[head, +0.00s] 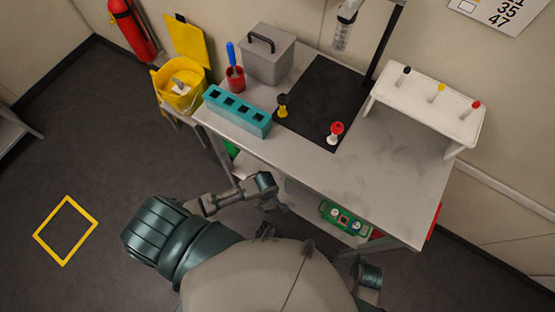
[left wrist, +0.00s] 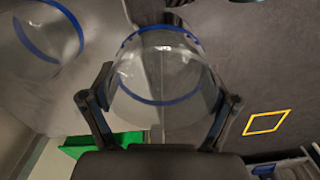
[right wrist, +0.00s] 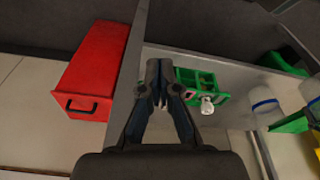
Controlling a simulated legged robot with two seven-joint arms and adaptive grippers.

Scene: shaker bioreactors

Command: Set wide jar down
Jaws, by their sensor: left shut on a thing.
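The wide jar (left wrist: 160,75), clear with blue bands, is between the fingers of my left gripper (left wrist: 165,88) in the left wrist view. The gripper is shut on its sides. A second clear jar with a blue band (left wrist: 50,45) stands at the upper left, apart from it, on a grey surface. In the head view my left gripper (head: 265,185) is low by the table's front edge, and the held jar is hidden. My right gripper (right wrist: 162,85) has its fingers together and nothing between them in the right wrist view.
The worktable (head: 300,165) carries a teal rack (head: 237,110), a grey box (head: 267,55) and a white stand (head: 428,95). Below its top, a green rack (head: 345,217) sits on a lower shelf. A red box (right wrist: 92,70) stands left of the table in the right wrist view.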

